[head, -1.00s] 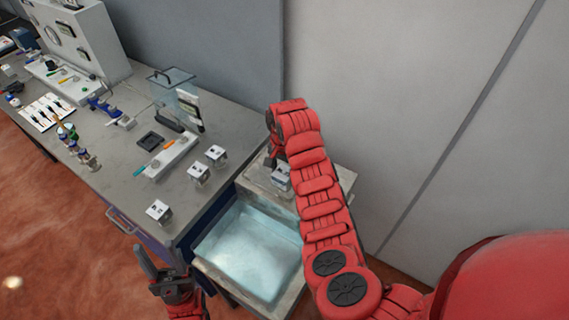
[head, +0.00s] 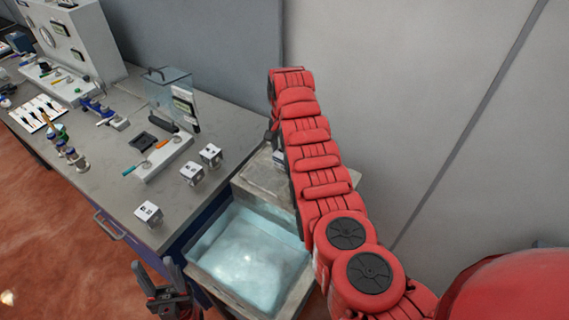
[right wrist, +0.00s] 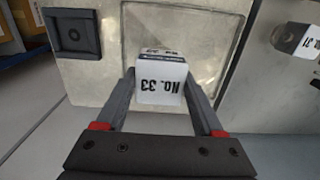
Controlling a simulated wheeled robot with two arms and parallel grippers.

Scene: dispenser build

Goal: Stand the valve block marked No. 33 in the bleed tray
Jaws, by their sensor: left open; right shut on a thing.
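The valve block marked No. 33 (right wrist: 162,80) is a small white-faced block between the fingers of my right gripper (right wrist: 160,92), which is shut on it. Its label appears upside down in the right wrist view. In the head view my right arm hides most of this block (head: 279,157), over the ledge behind a basin. I cannot tell whether the block touches the ledge. The basin (head: 205,270) holds pale blue liquid; it may be the bleed tray, but no label shows. My left gripper (head: 158,273) is open and empty, left of the basin.
Several similar blocks stand along the bench edge, including one at the front (head: 148,214); one also shows in the right wrist view (right wrist: 300,38). The grey bench (head: 110,180) carries a small black tray (head: 143,142), a clear guard (head: 170,88) and tools. A wall stands behind.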

